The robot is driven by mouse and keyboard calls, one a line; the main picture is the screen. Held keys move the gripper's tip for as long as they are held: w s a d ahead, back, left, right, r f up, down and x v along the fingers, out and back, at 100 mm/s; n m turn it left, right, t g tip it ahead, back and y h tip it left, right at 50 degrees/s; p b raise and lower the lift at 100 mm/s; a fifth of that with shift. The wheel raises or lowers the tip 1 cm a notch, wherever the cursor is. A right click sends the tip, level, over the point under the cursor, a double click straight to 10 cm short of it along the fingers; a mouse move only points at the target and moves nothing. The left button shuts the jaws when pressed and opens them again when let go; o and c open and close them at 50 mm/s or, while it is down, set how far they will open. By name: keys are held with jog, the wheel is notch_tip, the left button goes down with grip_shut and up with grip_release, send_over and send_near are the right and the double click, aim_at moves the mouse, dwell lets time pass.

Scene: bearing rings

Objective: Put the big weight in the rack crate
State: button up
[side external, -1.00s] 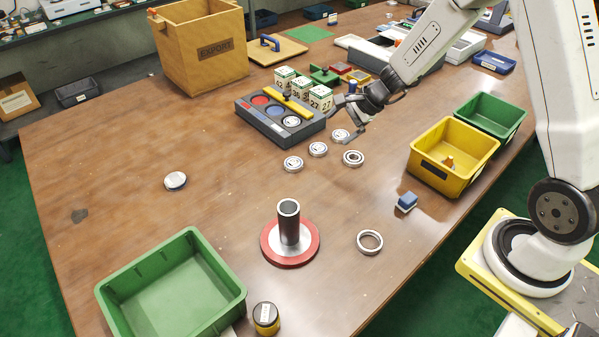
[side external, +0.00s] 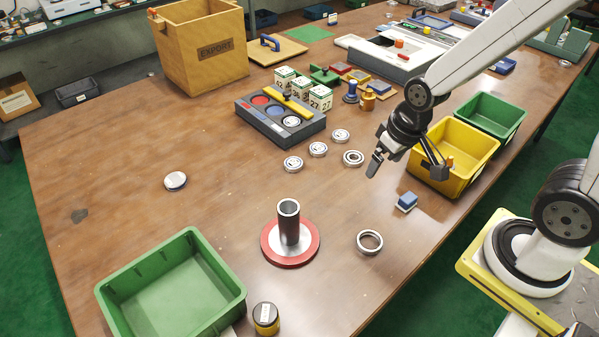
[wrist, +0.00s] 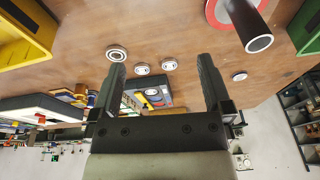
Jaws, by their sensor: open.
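My gripper (side external: 407,168) is open and empty, above the table in front of the yellow bin; its two fingers (wrist: 164,78) frame the lower middle of the wrist view. A small brass, weight-like piece (side external: 367,101) stands on the table behind the gripper, next to a blue knobbed piece (side external: 350,94). I cannot tell surely that it is the big weight. No crate is readably marked as the rack crate; the candidates are the large green crate (side external: 118,292), the yellow bin (side external: 431,171), the green bin (side external: 490,127) and the tall EXPORT box (side external: 213,70).
A dark post on a red-rimmed base (side external: 289,226) stands mid-table. Near it are a loose ring (side external: 370,242), a blue block (side external: 406,201), a yellow-black jar (side external: 266,318) and several metal discs and bearings (side external: 318,149). A sorting tray (side external: 262,124) lies farther back. The left table area is mostly clear.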

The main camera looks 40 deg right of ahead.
jog(key=shift+s+n, duration=0.3)
jog(key=shift+n, duration=0.1)
jog(key=shift+c, duration=1.4)
jog(key=shift+w+r, duration=0.1)
jog(key=w+d+n+t+h, duration=0.1)
jog(key=w+d+n, duration=0.3)
jog(key=w, duration=0.2)
jog(key=w+d+n+t, duration=0.2)
jog(key=w+d+n, duration=0.1)
jog(key=w, duration=0.4)
jog(key=n+t+h, duration=0.4)
jog(key=n+t, duration=0.3)
jog(key=n, duration=1.6)
send_over(368, 99)
jog(key=s+a, duration=0.2)
jog(key=s, duration=0.3)
notch_tip(368, 99, down, 13)
jog(key=shift+s+d+f+n+h, duration=0.1)
jog(key=shift+d+f+n+h, duration=0.2)
jog(key=shift+d+n, duration=0.45)
